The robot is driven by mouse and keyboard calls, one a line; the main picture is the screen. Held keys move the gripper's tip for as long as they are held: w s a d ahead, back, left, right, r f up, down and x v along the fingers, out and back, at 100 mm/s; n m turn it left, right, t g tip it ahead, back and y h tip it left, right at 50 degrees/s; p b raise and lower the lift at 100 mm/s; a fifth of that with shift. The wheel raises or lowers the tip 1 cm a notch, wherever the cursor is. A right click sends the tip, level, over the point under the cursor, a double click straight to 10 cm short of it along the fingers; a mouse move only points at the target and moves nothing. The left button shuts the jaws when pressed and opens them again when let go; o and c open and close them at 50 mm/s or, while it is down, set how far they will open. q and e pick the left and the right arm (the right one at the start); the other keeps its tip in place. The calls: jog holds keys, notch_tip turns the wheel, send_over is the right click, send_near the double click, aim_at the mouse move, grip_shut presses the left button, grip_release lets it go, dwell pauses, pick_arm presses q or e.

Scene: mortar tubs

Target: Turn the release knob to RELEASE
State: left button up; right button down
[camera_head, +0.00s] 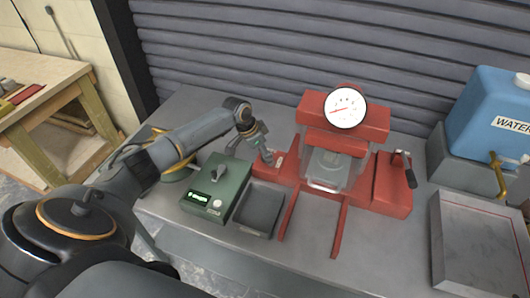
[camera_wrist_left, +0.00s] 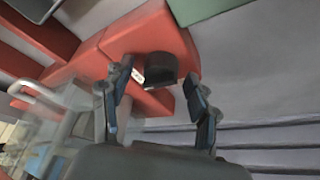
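The release knob (camera_wrist_left: 160,70) is a short dark knob on a red block of the press (camera_wrist_left: 100,60), with a small white label beside it. My left gripper (camera_wrist_left: 153,82) is open in the left wrist view, with one finger on each side of the knob and a gap visible to each side. In the head view, my left gripper (camera_head: 252,152) is over the left end of the red press (camera_head: 378,128) and hides the knob. I cannot read the label or which way the knob is turned. My right gripper is not in view.
A green box (camera_head: 215,187) with a lit display and a grey tray (camera_head: 260,208) stand in front of the gripper. A dial gauge (camera_head: 346,108) tops the press, and a black-handled lever (camera_head: 408,172) is at its right. A blue water tank (camera_head: 490,112) stands far right.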

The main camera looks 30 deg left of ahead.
pick_arm(q)
jog(key=v, duration=1.2)
